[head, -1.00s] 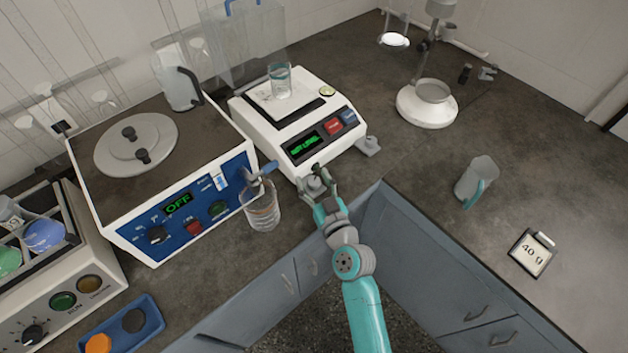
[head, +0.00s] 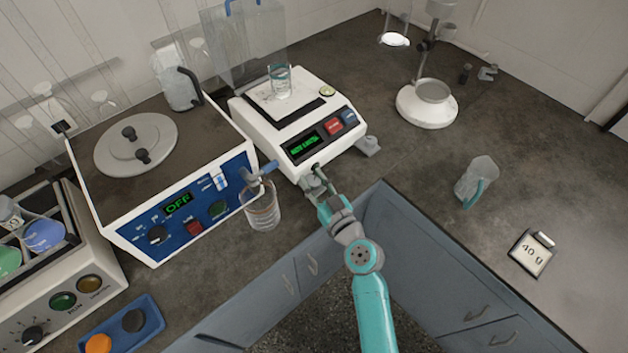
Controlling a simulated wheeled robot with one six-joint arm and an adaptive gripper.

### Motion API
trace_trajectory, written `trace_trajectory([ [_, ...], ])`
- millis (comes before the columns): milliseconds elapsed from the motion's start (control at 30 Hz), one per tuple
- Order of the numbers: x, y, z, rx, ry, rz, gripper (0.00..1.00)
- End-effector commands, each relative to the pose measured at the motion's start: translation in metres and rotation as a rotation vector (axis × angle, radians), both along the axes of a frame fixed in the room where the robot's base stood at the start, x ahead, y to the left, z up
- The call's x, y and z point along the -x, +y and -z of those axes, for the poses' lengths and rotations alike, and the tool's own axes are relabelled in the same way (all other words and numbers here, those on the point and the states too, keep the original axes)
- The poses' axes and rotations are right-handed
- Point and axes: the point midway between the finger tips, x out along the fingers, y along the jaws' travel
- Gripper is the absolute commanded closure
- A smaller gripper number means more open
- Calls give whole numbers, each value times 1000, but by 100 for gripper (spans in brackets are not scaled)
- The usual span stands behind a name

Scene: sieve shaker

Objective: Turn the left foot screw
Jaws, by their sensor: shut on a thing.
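The white balance (head: 270,138) stands on the dark counter with a green-lit display (head: 304,145), too small to read surely. A glass beaker (head: 280,82) stands on its pan. My gripper (head: 314,180) is at the balance's front left corner, shut on the left foot screw (head: 308,184), which the fingers mostly hide. The right foot screw (head: 369,145) sticks out free at the right corner.
A water bath (head: 180,225) showing OFF stands close at left. A beaker (head: 262,212) stands under its spout, near my gripper.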

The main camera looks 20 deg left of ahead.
Motion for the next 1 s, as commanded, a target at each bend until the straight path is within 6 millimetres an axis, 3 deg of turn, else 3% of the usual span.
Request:
trace_trajectory([
  [700, -2, -1, -1, 0, -3, -438, 100],
  [1000, -1, 0, 0, 0, 0, -546, 100],
])
